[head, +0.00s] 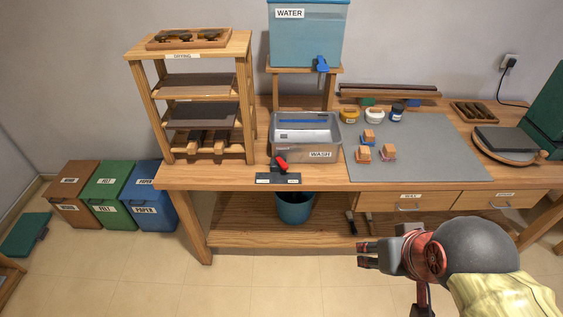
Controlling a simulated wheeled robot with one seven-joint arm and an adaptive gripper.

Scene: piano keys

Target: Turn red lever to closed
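The red lever (281,163) stands on a dark plate (278,179) at the front edge of the wooden workbench, left of the middle. The plate has small white labels at its left and right, too small to read. The lever leans up and back, close to the front of the wash tub. My gripper (362,255) is at the lower right, in front of the bench, pointing left. It is well apart from the lever, with its dark fingers apart and nothing between them.
The wash tub (306,151) stands right behind the lever. A blue water tank (308,35) with a blue tap is above it. A drying rack (248,95) stands to the left. A grey mat (440,150) with jars and small blocks lies right. A bucket (294,208) is below.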

